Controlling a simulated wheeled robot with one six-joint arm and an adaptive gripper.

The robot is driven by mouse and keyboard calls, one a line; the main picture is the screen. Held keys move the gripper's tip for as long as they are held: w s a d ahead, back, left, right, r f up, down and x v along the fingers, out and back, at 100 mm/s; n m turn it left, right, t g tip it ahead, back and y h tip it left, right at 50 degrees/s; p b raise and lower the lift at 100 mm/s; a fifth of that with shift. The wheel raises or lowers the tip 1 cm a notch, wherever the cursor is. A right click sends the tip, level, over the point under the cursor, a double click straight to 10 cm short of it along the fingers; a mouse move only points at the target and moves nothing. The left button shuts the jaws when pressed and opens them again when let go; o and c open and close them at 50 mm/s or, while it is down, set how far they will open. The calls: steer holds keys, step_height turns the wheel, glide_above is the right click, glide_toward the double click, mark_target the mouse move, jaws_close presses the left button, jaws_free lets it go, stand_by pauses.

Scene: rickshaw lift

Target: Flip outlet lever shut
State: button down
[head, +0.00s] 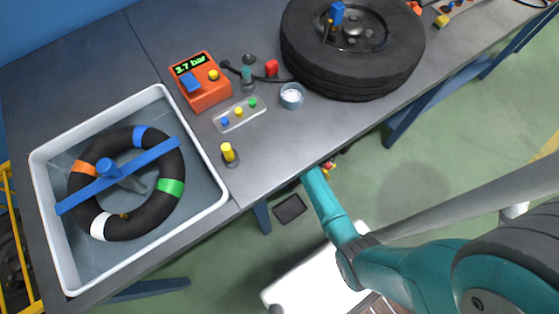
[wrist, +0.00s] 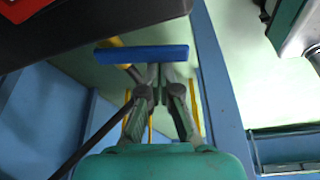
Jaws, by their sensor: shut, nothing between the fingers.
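In the wrist view a blue bar (wrist: 125,53), which looks like the outlet lever, lies crosswise at the tips of my gripper (wrist: 161,74). A short yellow piece (wrist: 116,42) shows behind its left part. My gripper's fingers are together, with nothing held between them. The bar overlaps the fingertips, and I cannot tell whether they touch it. In the head view my gripper is hidden at the bench's front edge, and the lever cannot be made out. The grey water tank (head: 218,185) stands on the bench at the left, with a black ring-shaped tube (head: 178,165) in it.
The dark bench top (head: 285,145) lies above and beside my gripper; its dark edge also fills the wrist view's upper left (wrist: 80,28). Blue bench legs (head: 262,217) stand below. On the bench are a red pressure box (head: 207,97), a small parts tray (head: 240,114) and a large wheel (head: 350,75).

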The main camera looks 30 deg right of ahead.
steer(key=shift+w+d, duration=0.15)
steer(key=shift+w, duration=0.2)
step_height(320, 180, up, 9)
steer(key=shift+a+r, duration=0.2)
steer(key=shift+a, duration=0.15)
stand_by(0.6)
steer(key=shift+w, duration=0.1)
stand_by(0.4)
